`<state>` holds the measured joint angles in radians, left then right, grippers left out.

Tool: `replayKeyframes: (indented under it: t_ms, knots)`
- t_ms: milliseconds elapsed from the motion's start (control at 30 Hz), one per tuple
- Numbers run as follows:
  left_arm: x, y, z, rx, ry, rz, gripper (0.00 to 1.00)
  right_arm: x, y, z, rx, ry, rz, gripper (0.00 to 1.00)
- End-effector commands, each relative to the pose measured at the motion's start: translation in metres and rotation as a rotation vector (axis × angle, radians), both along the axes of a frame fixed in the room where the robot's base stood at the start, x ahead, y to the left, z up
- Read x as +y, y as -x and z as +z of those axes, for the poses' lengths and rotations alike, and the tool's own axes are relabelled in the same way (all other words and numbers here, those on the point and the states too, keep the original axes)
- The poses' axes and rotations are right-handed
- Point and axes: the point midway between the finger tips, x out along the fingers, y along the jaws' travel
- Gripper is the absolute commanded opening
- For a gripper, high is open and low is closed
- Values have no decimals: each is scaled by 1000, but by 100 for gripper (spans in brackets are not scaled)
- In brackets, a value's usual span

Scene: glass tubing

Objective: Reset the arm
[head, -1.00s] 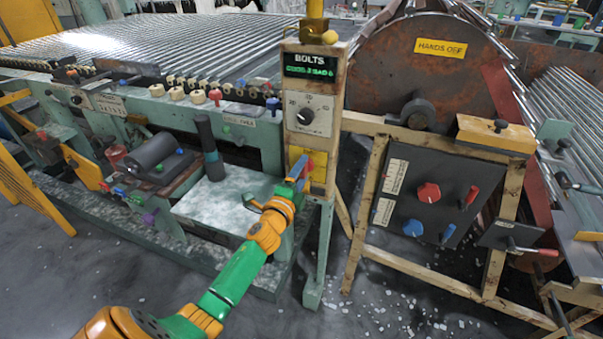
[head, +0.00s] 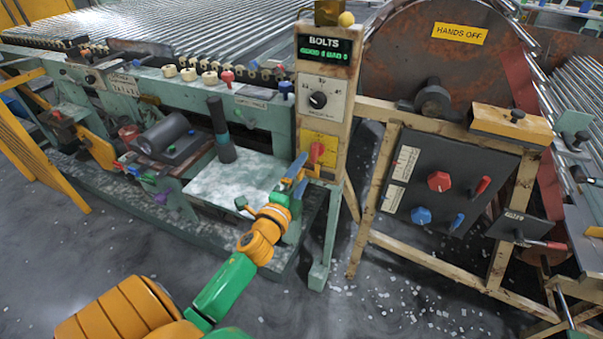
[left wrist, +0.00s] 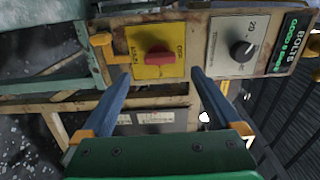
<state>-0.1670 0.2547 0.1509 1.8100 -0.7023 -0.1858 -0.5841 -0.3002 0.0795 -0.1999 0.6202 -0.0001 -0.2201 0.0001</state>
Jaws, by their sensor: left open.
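My left gripper (head: 298,172) is open and empty, in front of the lower part of the control post. Its two blue fingers (left wrist: 162,88) stand well apart in the left wrist view. The yellow switch plate (head: 312,143) with a red knob (head: 316,152) is just beyond the fingertips. In the left wrist view the red knob (left wrist: 159,59) on its yellow plate (left wrist: 143,45) lies ahead, between the lines of the fingers; I see no contact. My right gripper is not in view.
Above the switch are a black dial (head: 318,99) and a green-lit BOLTS display (head: 324,49). A dark panel (head: 442,185) with red and blue controls is to the right. A pale green-grey shelf (head: 235,185) and dark upright cylinder (head: 220,130) are left. The floor in front is open.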

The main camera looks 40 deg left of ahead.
Motion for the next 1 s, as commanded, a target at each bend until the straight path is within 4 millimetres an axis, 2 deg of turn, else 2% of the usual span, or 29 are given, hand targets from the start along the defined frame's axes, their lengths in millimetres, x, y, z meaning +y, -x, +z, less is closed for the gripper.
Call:
replayKeyframes:
  t_ms: [333, 400, 467, 567, 600, 667, 700, 767, 800, 900, 1000]
  knots:
    - [0, 0, 0, -1, 0, 0, 98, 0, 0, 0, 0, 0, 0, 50]
    - [-1, 0, -5, 14, 17, 0, 98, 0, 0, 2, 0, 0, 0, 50]
    - [-3, 3, -27, 66, 83, 1, 98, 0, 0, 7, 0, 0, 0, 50]
    - [-16, 24, -101, 247, 313, 29, 98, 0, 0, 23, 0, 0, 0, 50]
    - [-25, 42, -139, 340, 429, 57, 98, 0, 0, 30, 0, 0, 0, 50]
    - [-41, 77, -191, 475, 598, 117, 98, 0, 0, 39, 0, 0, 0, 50]
    - [-52, 106, -222, 564, 701, 170, 98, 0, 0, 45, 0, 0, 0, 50]
    - [-70, 154, -261, 689, 839, 265, 98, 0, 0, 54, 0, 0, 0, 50]
    - [-81, 189, -282, 767, 922, 338, 98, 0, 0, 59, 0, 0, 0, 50]
    - [-103, 272, -315, 924, 1071, 525, 98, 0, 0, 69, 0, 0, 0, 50]
    - [-116, 334, -328, 1024, 1149, 681, 98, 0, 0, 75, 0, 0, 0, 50]
